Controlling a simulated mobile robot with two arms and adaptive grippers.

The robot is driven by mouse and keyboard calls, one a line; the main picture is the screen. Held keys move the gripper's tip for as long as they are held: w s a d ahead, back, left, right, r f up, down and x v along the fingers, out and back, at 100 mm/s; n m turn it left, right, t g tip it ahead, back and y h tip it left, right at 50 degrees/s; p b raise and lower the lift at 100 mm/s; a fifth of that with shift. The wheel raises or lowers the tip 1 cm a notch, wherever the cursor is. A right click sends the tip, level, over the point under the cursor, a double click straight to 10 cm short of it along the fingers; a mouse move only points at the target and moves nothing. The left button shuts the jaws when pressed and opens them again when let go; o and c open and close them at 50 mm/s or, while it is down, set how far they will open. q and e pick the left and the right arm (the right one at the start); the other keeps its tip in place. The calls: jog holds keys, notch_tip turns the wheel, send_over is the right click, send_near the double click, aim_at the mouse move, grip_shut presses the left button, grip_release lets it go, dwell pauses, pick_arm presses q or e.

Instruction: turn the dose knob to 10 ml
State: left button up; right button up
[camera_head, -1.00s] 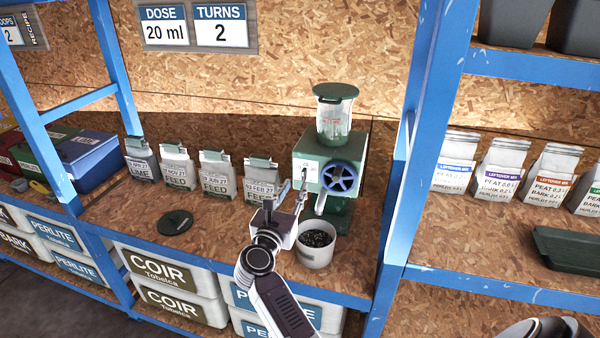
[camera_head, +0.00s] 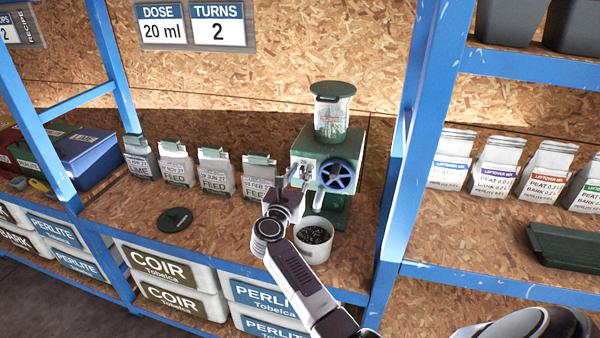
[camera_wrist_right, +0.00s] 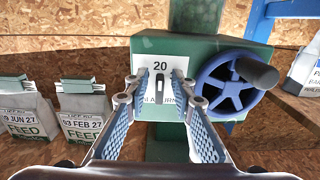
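The green dispenser (camera_head: 350,150) stands on the shelf with a clear, green-lidded hopper (camera_head: 333,115) on top. In the right wrist view its pale front plate (camera_wrist_right: 178,66) reads 20 above a small dark upright dose knob (camera_wrist_right: 159,88). My right gripper (camera_head: 297,180) is in front of this plate. In the right wrist view its two blue-padded fingers (camera_wrist_right: 160,110) are spread, one on each side of the knob, with visible gaps. I cannot tell how far the tips are from the plate. My left gripper is not in view.
A blue handwheel (camera_wrist_right: 235,83) with a dark handle sits just right of the plate. A white pot (camera_head: 315,240) of dark bits stands below. Several feed bags (camera_head: 215,172) stand left, with a green lid (camera_head: 175,219) before them. A wall sign (camera_head: 195,25) reads DOSE 20 ml, TURNS 2.

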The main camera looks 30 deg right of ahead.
grip_shut()
jog(key=shift+n, duration=0.4)
jog(key=n, duration=0.1)
jog(key=n+p, duration=0.1)
jog(key=n, duration=0.1)
jog(key=n+p, duration=0.1)
jog(key=n, duration=0.1)
jog(key=shift+w+a, duration=0.25)
jog(key=shift+w, duration=0.05)
jog(key=n, duration=0.2)
jog(key=n+p, duration=0.1)
jog(key=n, duration=0.1)
jog(key=n+p, duration=0.1)
jog(key=n, duration=0.1)
jog(key=shift+w+a+f, duration=0.15)
jog(key=shift+f, duration=0.2)
jog(key=shift+n, duration=0.3)
jog(key=shift+o, duration=0.8)
grip_release()
